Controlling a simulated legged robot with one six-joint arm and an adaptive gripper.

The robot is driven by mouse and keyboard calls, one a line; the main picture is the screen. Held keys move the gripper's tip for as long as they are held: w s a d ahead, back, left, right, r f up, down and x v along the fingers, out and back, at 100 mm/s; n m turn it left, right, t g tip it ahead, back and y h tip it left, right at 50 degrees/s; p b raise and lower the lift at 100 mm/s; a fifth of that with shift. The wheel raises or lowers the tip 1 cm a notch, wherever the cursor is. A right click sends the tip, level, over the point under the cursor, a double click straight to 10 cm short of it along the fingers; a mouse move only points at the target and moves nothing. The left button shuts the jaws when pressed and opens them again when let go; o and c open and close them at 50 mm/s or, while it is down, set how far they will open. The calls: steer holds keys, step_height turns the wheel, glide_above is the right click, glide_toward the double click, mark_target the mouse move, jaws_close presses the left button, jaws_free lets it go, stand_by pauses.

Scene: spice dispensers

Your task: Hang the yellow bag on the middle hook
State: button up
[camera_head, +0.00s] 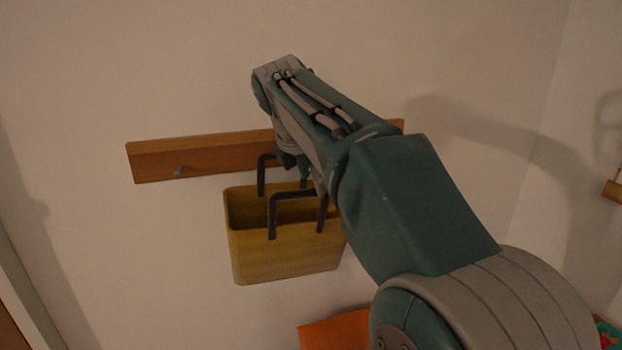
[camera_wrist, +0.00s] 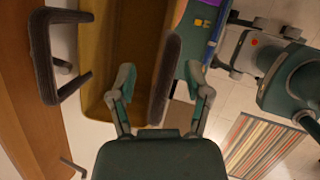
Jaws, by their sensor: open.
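The yellow bag (camera_head: 285,255) is upright against the wall below the wooden hook rail (camera_head: 200,158), with two dark handles. In the wrist view the bag (camera_wrist: 105,60) shows its open inside. Its wall-side handle (camera_wrist: 40,55) is by the rail, and a metal hook (camera_wrist: 63,67) shows within its loop; whether it bears on the hook I cannot tell. My gripper (camera_wrist: 160,90) is open, with its fingers apart on either side of the bag's other handle (camera_wrist: 166,80). In the head view my arm hides the rail's middle and most of the gripper.
The rail's left hook (camera_head: 179,172) is bare. An orange object (camera_head: 335,330) is below the bag. Another wooden piece (camera_head: 612,190) is on the right wall. A striped rug (camera_wrist: 258,148) lies on the floor.

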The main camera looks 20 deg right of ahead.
steer(key=v, duration=1.1)
steer(key=s+f+m+t+y, duration=0.1)
steer(key=s+f+m+y, duration=0.1)
steer(key=s+f+m, duration=0.8)
steer(key=s+d+f+m+t+y, duration=0.1)
steer(key=s+f+m, duration=0.9)
steer(key=f, duration=0.7)
steer(key=shift+s+f+y, duration=0.4)
steer(key=shift+s, duration=0.85)
